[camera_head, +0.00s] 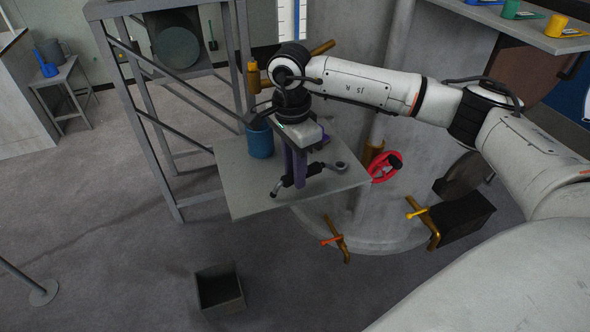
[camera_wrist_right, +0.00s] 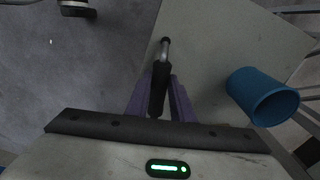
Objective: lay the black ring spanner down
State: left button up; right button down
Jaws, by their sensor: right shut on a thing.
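The black ring spanner (camera_head: 314,170) is in my right gripper (camera_head: 299,178), whose purple fingers are shut across its dark handle. In the right wrist view the dark handle (camera_wrist_right: 159,88) sits between the purple fingers (camera_wrist_right: 160,100). The spanner is over or on the table top; I cannot tell whether it touches. My left gripper is not in view.
A blue cup (camera_head: 260,141) stands on the table behind the gripper; it also shows in the right wrist view (camera_wrist_right: 262,97). A red handwheel (camera_head: 384,167) is just right of the table. A metal frame (camera_head: 160,130) rises at left. An open box (camera_head: 220,288) lies on the floor.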

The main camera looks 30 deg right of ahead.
dwell(0.4)
jog(key=shift+f, duration=0.15)
jog(key=c, duration=1.2)
grip_release()
jog(key=shift+o, duration=0.2)
jog(key=shift+r, duration=0.2)
jog(key=shift+r+p, duration=0.85)
jog(key=shift+r, duration=0.45)
jog(key=shift+r+p, duration=2.05)
jog(key=shift+r, duration=1)
